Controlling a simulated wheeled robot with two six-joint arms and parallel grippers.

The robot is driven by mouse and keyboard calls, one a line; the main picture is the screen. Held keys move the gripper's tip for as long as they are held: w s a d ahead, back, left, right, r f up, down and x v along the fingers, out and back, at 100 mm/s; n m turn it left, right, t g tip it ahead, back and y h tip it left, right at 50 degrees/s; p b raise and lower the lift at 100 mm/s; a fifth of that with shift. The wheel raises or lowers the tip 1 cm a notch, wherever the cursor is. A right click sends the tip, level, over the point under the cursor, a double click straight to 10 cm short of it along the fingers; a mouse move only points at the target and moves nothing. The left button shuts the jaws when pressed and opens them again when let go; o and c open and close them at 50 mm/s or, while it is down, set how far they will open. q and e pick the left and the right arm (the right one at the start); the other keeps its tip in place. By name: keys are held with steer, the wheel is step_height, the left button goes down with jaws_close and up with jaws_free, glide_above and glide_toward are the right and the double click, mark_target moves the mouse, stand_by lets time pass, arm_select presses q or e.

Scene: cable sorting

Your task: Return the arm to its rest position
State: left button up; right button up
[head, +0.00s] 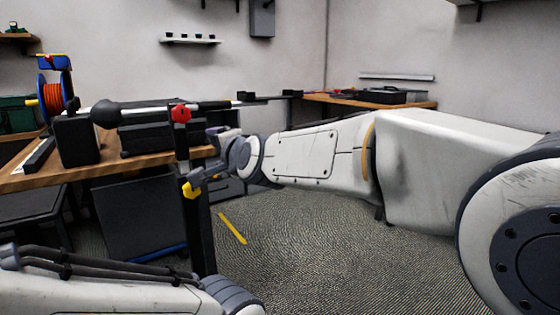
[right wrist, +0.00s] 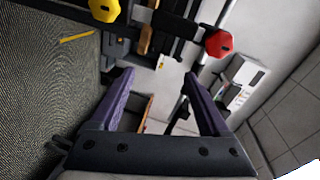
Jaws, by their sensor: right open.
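My right arm reaches in from the right in the head view, held out nearly level. Its gripper (head: 222,142) is beside the upright black post, near the corner of the wooden bench. In the right wrist view the two purple fingers of this gripper (right wrist: 160,82) stand wide apart with nothing between them. Part of my left arm (head: 110,292) shows at the lower left of the head view, with dark cables along it. The left gripper is out of the picture.
A black post (head: 200,235) carries a red knob (head: 181,114) and a yellow knob (head: 190,190) close to my right gripper. The wooden bench (head: 40,178) holds black boxes and an orange cable spool (head: 57,97).

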steer(key=s+d+f+n+g+h, duration=0.2)
steer(key=d+f+n+g+h, duration=0.25)
steer(key=d+f, duration=1.45)
steer(key=s+d+f+n+g+h, duration=0.5)
steer(key=s+d+f+g, duration=0.1)
steer(key=s+d+f, duration=1.15)
steer(key=s+a+r+n+g+y+p, duration=0.25)
steer(key=s+a+r+n+p, duration=0.35)
steer(key=s+a+r, duration=0.75)
step_height(320, 180, up, 37)
steer(key=s+a+h+p, duration=0.1)
steer(key=a+p, duration=0.1)
steer(key=p, duration=3.4)
steer(key=shift+s+f+n, duration=0.15)
steer(key=shift+s+n, duration=0.1)
steer(key=shift+n, duration=0.2)
